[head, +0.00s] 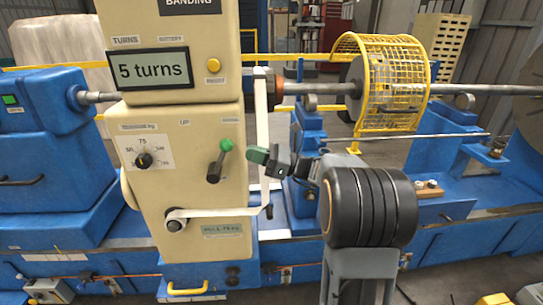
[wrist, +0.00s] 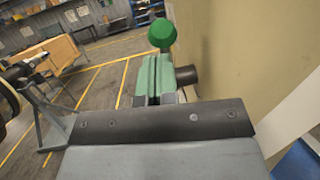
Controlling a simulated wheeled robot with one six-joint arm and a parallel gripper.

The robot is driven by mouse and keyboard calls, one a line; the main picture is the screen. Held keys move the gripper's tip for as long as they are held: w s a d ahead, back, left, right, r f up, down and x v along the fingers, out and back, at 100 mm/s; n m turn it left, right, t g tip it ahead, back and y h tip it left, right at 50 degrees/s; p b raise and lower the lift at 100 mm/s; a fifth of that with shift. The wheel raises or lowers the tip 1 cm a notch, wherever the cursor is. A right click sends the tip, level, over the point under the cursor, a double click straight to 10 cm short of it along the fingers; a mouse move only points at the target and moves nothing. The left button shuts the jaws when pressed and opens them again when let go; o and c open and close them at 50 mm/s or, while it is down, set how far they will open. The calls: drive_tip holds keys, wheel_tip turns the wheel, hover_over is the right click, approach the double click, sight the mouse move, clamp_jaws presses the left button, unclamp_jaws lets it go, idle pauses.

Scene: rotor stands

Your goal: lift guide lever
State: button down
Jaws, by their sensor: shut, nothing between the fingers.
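The guide lever (head: 219,163) is on the front of the cream banding machine. It has a dark hub and a short arm angled up to the right, ending in a green knob (head: 226,145). My gripper (head: 257,155), with green finger pads, is just right of the knob in the head view and apart from it there. In the wrist view my gripper (wrist: 153,78) is shut and empty, its pads together. The green knob (wrist: 162,35) shows just beyond the fingertips, and a dark round part (wrist: 187,75), perhaps the hub, is partly hidden beside the pads.
The cream machine (head: 185,200) has a display (head: 150,70) reading "5 turns" and a dial (head: 144,160). A white band (head: 262,130) runs down its right side, near my gripper. A yellow mesh guard (head: 390,80) surrounds part of the shaft at right.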

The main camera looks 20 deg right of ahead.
sight(231, 144)
drive_tip(key=shift+p+x, duration=0.35)
drive_tip(key=shift+x, duration=1.35)
drive_tip(key=r+p, duration=0.1)
drive_tip(key=a+g+h+p, duration=0.1)
drive_tip(key=p, duration=0.1)
drive_tip(key=shift+w+r, duration=0.2)
drive_tip(key=shift+r, duration=0.2)
drive_tip(key=shift+w+a+r+n+g+h+p, duration=0.15)
drive_tip(key=shift+a+r+g+h+p, duration=0.1)
drive_tip(key=shift+a+h+p, duration=0.2)
drive_tip(key=shift+w+a+r+n+g+h+p, duration=0.15)
drive_tip(key=shift+a+r+h+p, duration=0.15)
drive_tip(key=shift+h+p, duration=0.2)
drive_tip(key=x, duration=0.2)
drive_tip(key=s+x, duration=0.1)
drive_tip(key=x, duration=0.4)
drive_tip(key=shift+a+r+p, duration=0.3)
drive_tip(key=shift+a+p, duration=0.1)
drive_tip(key=shift+a, duration=0.2)
drive_tip(key=shift+r, duration=0.1)
